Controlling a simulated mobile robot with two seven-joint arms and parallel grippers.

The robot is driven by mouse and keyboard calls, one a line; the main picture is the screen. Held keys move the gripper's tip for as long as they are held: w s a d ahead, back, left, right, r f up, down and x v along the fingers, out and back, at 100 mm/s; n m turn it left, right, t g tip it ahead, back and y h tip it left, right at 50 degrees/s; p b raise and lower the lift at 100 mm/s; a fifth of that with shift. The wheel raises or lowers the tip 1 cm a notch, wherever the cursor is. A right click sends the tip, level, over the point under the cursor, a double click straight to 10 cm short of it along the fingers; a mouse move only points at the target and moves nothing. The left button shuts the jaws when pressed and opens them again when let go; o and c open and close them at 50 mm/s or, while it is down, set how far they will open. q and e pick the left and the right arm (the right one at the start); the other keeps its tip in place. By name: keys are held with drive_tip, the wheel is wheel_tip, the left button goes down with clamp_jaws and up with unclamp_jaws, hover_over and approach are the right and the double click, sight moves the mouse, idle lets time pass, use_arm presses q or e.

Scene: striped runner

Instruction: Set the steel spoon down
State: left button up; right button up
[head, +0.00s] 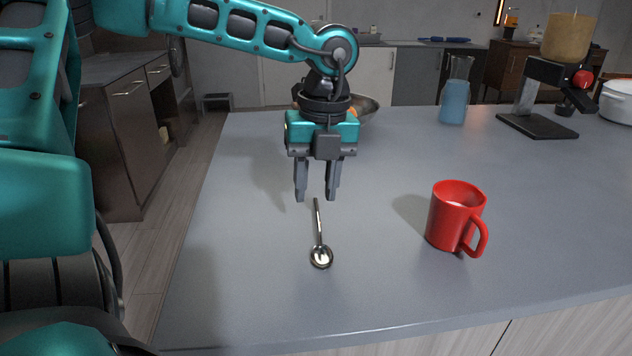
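The steel spoon (319,236) lies on the grey countertop (380,295) in the head view. Its bowl is toward me and its thin handle points away. My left gripper (316,198) points down above the far end of the handle. Its two fingers are apart, with a clear gap and nothing held between them. The spoon's handle end shows just below the fingertips. My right gripper is not in view.
A red mug (455,215) stands to the right of the spoon. A metal bowl (365,107) is partly hidden behind my gripper. A blue-filled glass container (454,98), a black stand (537,122) and a white pot (618,103) are at the back right. The counter's left side is clear.

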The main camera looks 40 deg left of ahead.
sight(321, 223)
use_arm(q)
wheel_tip(321, 223, up, 12)
drive_tip(key=p, duration=0.2)
drive_tip(key=shift+w+d+r, duration=0.2)
drive_tip(key=shift+w+d, duration=0.15)
drive_tip(key=shift+w, duration=0.1)
drive_tip(key=shift+s+a, duration=0.1)
idle(0.5)
